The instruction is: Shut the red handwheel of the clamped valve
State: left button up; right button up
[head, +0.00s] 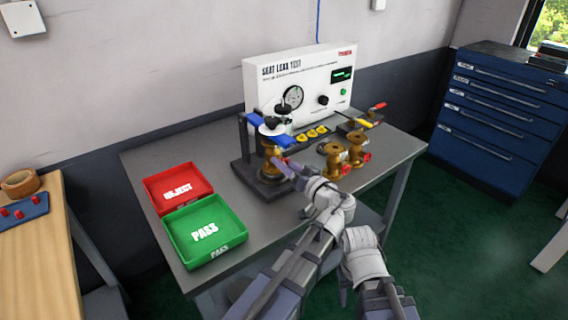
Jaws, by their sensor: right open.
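The clamped valve (271,150) is a brass body standing upright in the dark test fixture (243,168), under a blue clamp bar (282,141). My left gripper (281,166) reaches in from the right to the front of this valve, at its side. Its fingers hide the red handwheel there, and I cannot tell whether they touch or grip it. My right arm's wrist (364,252) is low in front of the bench, to the right of the left arm and away from the valve. Its fingers are mostly hidden.
Two loose brass valves (356,147) with red handwheels stand right of the fixture. The white seat leak test panel (300,75) stands behind. A red REJECT tray (178,187) and a green PASS tray (207,232) lie left. A red-handled tool (377,107) lies at the back right.

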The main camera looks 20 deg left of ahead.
pick_arm(q)
grip_shut()
jog(key=shift+m, duration=0.4)
jog(key=m, duration=1.3)
jog(key=shift+f+m, duration=0.1)
jog(key=shift+m, duration=2.5)
jog(key=shift+o, duration=2.4)
grip_release()
